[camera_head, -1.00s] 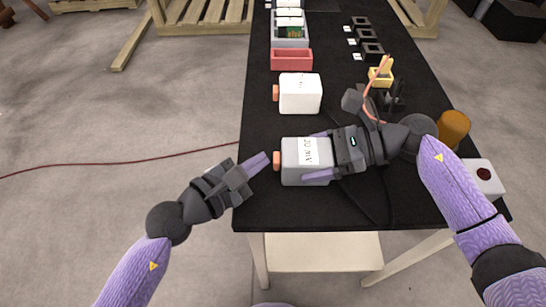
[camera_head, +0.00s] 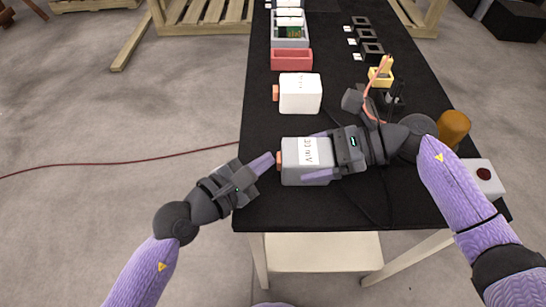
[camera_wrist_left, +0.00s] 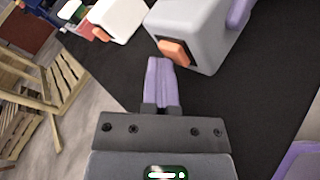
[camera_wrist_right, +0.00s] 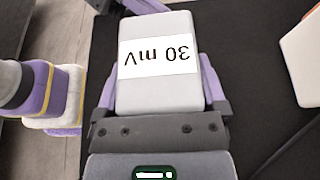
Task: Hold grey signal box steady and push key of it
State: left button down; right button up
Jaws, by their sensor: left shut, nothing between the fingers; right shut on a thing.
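The grey signal box (camera_head: 306,162) lies near the front of the black table, with a white "30 mV" label on top. It also shows in the right wrist view (camera_wrist_right: 160,90). Its orange key (camera_head: 280,159) sticks out from its left face and shows in the left wrist view (camera_wrist_left: 174,52). My right gripper (camera_head: 318,159) is shut on the box, one finger along each side. My left gripper (camera_head: 270,160) is shut and empty. Its fingertips are close to the key; in the left wrist view they (camera_wrist_left: 161,62) lie just short of it, and I cannot tell whether they touch.
A white box (camera_head: 301,94) with an orange key stands behind the grey box. Behind it are a red tray (camera_head: 291,60) and a grey tray. A yellow holder (camera_head: 380,77), an orange cylinder (camera_head: 454,127) and a white box with a dark red button (camera_head: 484,174) stand at right.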

pick_arm(q)
jog(key=shift+a, duration=1)
jog(key=a, duration=0.5)
dwell(0.6)
pick_arm(e)
jog(key=o, duration=1.2)
